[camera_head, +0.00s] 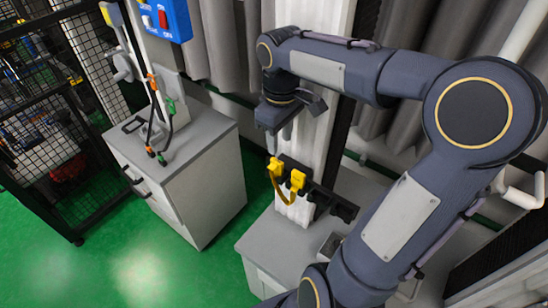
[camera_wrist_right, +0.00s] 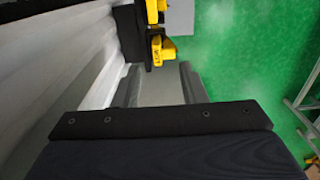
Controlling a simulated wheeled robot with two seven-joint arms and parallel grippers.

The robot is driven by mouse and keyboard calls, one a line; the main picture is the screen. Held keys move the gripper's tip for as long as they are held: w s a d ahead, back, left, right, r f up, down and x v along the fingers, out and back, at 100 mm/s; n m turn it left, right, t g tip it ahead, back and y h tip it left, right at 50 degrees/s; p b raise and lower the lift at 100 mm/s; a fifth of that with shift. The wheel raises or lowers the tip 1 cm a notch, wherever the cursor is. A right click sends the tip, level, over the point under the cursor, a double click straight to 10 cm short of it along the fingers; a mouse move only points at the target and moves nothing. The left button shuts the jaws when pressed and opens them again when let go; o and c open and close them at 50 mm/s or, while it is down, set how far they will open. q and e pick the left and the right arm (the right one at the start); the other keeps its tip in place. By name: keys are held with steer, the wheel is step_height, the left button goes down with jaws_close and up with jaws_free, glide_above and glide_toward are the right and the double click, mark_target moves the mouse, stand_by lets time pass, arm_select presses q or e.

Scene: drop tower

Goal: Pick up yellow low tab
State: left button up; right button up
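Two yellow tabs sit side by side on a black bracket (camera_head: 322,195) on the pale upright column. One yellow tab (camera_head: 275,167) is at the left and the other yellow tab (camera_head: 297,179) is just right of it; a yellow strap hangs below them. In the right wrist view, one yellow tab (camera_wrist_right: 160,48) shows dark lettering too small to read, and part of the other yellow tab (camera_wrist_right: 153,10) is at the top edge. My right gripper (camera_head: 272,146) points down just above the tabs, apart from them. Its fingers (camera_wrist_right: 160,84) are spread with nothing between them. My left gripper is out of view.
A grey cabinet (camera_head: 200,150) with cables and clips on top stands left of the column. A lower grey cabinet top (camera_head: 262,240) lies below the bracket. A blue switch box (camera_head: 168,18) is at the top. Green floor (camera_head: 110,260) is clear at the lower left.

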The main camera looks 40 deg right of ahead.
mark_target(277, 161)
steer(key=f, duration=0.5)
steer(key=w+f+p, duration=0.1)
steer(key=f, duration=0.1)
steer(key=shift+w+d+f, duration=0.1)
steer(key=shift+f, duration=0.25)
steer(key=shift+c, duration=0.5)
jaws_close()
